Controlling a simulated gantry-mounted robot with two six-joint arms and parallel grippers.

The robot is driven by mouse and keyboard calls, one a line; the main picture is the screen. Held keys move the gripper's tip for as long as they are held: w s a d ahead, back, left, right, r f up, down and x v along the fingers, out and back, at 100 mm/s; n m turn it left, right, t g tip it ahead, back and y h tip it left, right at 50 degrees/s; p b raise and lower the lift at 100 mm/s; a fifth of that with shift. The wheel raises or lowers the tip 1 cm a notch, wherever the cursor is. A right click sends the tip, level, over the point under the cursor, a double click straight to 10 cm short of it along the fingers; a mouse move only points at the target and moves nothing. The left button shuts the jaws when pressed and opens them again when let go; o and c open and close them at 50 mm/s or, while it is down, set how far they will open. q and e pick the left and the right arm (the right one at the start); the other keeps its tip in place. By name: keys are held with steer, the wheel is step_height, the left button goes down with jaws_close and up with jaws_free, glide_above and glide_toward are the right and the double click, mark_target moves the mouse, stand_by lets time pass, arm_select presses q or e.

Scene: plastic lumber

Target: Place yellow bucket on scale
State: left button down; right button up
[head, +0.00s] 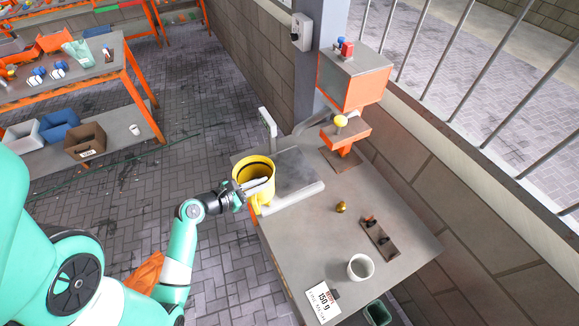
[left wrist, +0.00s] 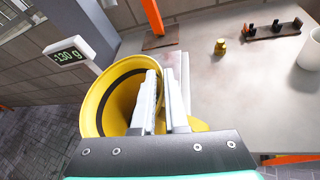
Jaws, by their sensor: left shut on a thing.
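The yellow bucket (head: 241,183) has a dark band inside its rim and is at the left end of the scale's grey plate (head: 298,168). My left gripper (head: 262,185) is shut on the bucket's wall, one finger inside and one outside. In the left wrist view the bucket (left wrist: 98,98) looks tilted, its mouth partly covered by the fingers. I cannot tell whether its bottom touches the scale. The scale's display (head: 267,122) shows in the left wrist view (left wrist: 70,55) and seems to read -130 g. My right gripper is not in view.
On the workbench (head: 310,235) are a small brass weight (head: 341,207), a weight holder (head: 380,239), a white cup (head: 360,267) and a card marked 150 g (head: 323,302). An orange stand (head: 346,134) is behind the scale. A barred wall borders the right side.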

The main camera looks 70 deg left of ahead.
arm_select(q)
steer(key=w+r+b+x, duration=0.1)
steer(key=r+b+x, duration=0.2)
steer(key=x, duration=1.5)
steer(key=shift+w+a+r, duration=0.2)
steer(key=c, duration=0.9)
jaws_free()
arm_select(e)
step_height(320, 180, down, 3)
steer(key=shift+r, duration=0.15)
arm_select(q)
steer(key=p+v, duration=0.3)
steer(key=v, duration=0.9)
steer(key=shift+d, duration=0.1)
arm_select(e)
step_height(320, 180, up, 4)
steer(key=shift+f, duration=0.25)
